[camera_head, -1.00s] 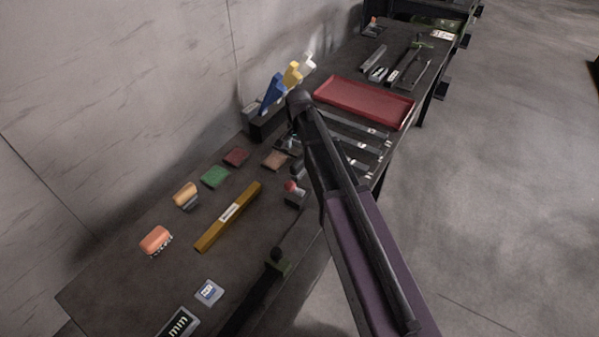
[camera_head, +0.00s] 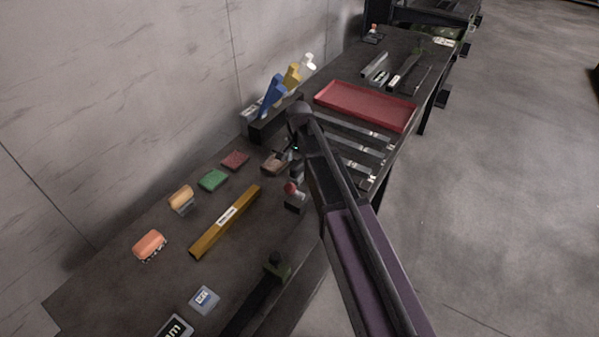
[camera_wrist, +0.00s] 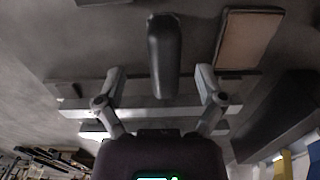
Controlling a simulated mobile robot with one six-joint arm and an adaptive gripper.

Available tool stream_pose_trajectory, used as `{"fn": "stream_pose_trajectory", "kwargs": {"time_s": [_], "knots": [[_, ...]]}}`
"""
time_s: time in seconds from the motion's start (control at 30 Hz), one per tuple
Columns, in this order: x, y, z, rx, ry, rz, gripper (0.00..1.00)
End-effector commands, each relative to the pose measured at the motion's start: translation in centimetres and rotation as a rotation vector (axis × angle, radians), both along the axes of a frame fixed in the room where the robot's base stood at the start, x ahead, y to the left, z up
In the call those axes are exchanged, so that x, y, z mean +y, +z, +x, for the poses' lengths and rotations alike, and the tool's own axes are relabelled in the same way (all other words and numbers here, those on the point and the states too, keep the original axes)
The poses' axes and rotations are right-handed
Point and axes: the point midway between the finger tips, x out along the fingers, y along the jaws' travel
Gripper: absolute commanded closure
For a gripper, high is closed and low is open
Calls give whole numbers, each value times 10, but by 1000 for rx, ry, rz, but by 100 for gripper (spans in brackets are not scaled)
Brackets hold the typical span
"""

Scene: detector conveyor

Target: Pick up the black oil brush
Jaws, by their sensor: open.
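A dark, elongated rounded object (camera_wrist: 164,45), which looks like the black oil brush, shows in the wrist view between and beyond my fingers. My gripper (camera_wrist: 160,74) is open, with one finger on each side of the object's near end and visible gaps to both. I cannot tell the height between them. In the head view my gripper (camera_head: 293,151) is small and dark, beside the brown pad (camera_head: 272,163). My arm hides part of this area, and I cannot make out the brush clearly there.
The brown pad (camera_wrist: 250,40) lies right of the dark object in the wrist view. Grey strips (camera_wrist: 150,109) cross below. In the head view a red tray (camera_head: 365,104), a holder with coloured handles (camera_head: 273,92), a red-topped item (camera_head: 292,188) and a yellow bar (camera_head: 227,220) share the bench.

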Motion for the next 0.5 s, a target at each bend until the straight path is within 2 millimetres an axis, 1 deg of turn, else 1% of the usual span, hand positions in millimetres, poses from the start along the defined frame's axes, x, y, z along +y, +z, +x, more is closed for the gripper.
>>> {"fn": "stream_pose_trajectory", "kwargs": {"time_s": [0.27, 0.5], "knots": [[0, -5, 1, 0, 0, 0, 11], [0, -22, 5, 0, -1, 0, 11]]}}
